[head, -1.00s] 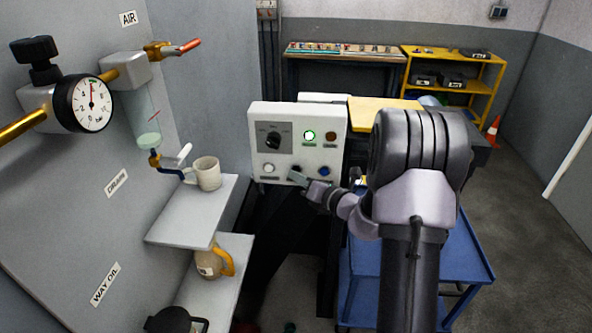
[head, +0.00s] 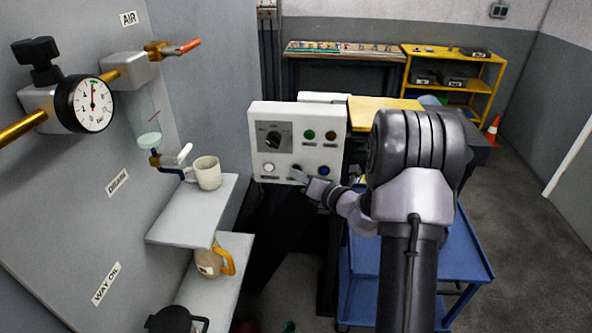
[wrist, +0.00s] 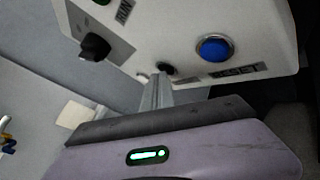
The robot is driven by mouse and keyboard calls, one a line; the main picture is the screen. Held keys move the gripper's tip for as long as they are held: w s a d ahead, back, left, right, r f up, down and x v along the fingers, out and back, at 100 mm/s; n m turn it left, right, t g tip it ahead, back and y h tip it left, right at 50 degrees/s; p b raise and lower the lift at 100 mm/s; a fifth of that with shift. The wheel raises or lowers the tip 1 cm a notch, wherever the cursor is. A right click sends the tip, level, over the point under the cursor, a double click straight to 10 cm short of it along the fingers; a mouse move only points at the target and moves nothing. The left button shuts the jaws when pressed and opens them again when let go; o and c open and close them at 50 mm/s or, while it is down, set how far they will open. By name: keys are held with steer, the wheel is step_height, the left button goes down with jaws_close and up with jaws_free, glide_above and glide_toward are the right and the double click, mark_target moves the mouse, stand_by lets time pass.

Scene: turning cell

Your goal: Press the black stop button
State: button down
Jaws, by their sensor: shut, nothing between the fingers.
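The black stop button (wrist: 166,69) sits in the lower row of the white control panel (head: 258,118). In the wrist view it shows just beyond the fingertips, beside the blue RESET button (wrist: 214,47). My gripper (head: 298,176) is shut and empty, its tips at the lower middle of the panel. In the wrist view the tips (wrist: 157,78) are at the black button and seem to touch it or nearly so; I cannot tell which. The green lamp (head: 309,135) on the panel is dark.
The panel also has a black selector knob (head: 272,139), a white button (head: 268,168) and a brown-red lamp (head: 330,135). A blue cart (head: 455,262) stands below my arm. Shelves with a white mug (head: 207,172) and a jug (head: 208,262) are at left.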

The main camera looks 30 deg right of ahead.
steer(key=shift+s+a, duration=0.45)
steer(key=shift+s, duration=0.15)
steer(key=shift+s+a+b, duration=0.25)
steer(key=shift+s+a, duration=0.45)
steer(key=shift+s, duration=0.35)
steer(key=shift+s+a+b, duration=0.25)
steer(key=shift+s+a, duration=0.45)
steer(key=shift+s, duration=0.35)
